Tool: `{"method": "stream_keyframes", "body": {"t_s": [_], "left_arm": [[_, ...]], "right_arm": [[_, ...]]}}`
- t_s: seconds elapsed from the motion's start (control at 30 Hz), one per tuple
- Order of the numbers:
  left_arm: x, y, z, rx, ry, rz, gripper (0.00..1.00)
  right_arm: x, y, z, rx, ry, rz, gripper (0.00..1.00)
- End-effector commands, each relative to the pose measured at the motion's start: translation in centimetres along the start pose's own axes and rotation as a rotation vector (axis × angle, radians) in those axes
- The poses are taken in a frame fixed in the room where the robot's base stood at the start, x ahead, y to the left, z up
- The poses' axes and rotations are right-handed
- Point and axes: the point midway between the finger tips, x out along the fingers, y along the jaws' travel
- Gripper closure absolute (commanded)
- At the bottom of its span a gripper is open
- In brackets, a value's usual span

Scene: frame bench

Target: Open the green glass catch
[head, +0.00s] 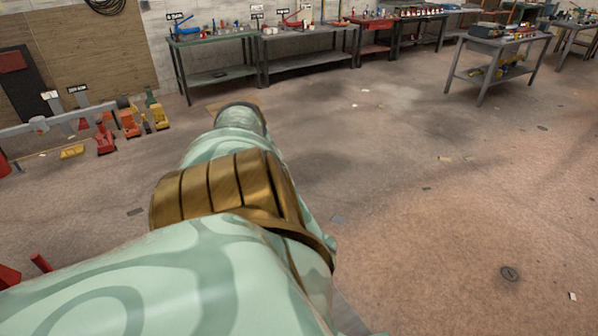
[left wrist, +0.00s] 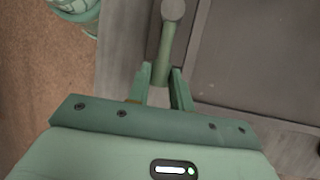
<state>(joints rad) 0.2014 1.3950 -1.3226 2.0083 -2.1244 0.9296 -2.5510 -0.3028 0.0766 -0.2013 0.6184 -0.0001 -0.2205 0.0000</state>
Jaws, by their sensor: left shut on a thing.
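The green catch (left wrist: 165,45) shows in the left wrist view as a narrow green lever with a round knob at its top end. It stands against a grey frame. My left gripper (left wrist: 160,75) has a finger on each side of the lever's lower part and is shut on it. The fingers hide part of the lever's lower end. In the head view, my own arm fills the lower left, and neither the catch nor a gripper can be made out there. My right gripper is in neither view.
In the left wrist view, a grey frame (left wrist: 118,55) borders a darker flat panel (left wrist: 255,55) on the right. In the head view, workbenches (head: 305,40) line the back wall, and red, orange and yellow items (head: 130,122) stand at left. Open floor (head: 440,220) lies at right.

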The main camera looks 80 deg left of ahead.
Motion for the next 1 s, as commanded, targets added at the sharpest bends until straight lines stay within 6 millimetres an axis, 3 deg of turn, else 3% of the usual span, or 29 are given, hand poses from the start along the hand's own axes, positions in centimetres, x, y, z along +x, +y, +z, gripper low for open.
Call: {"method": "stream_keyframes", "body": {"t_s": [0.33, 0.37, 0.4, 0.43, 0.77, 0.87, 1.0], "left_arm": [[0.2, 0.1, 0.0, 0.011, 0.0, 0.003, 1.0], [0.2, 0.1, 0.0, 0.011, 0.0, 0.003, 0.73], [0.2, 0.1, 0.0, 0.011, 0.0, 0.003, 0.62], [0.2, 0.1, 0.0, 0.01, 0.0, 0.002, 0.57], [-0.2, 0.1, 0.0, 0.006, 0.0, 0.001, 0.57], [-1.4, 0.0, 0.0, 0.005, 0.002, 0.0, 0.57], [-4.7, 0.0, 0.0, 0.005, 0.004, -0.001, 0.57]], "right_arm": [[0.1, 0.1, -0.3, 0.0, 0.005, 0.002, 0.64], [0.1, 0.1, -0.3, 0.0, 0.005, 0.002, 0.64], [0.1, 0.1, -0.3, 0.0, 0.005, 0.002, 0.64], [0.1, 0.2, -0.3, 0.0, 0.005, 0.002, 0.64], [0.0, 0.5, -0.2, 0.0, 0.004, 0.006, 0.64], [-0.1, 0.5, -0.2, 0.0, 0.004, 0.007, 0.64], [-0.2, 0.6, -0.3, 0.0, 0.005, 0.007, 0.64]]}}
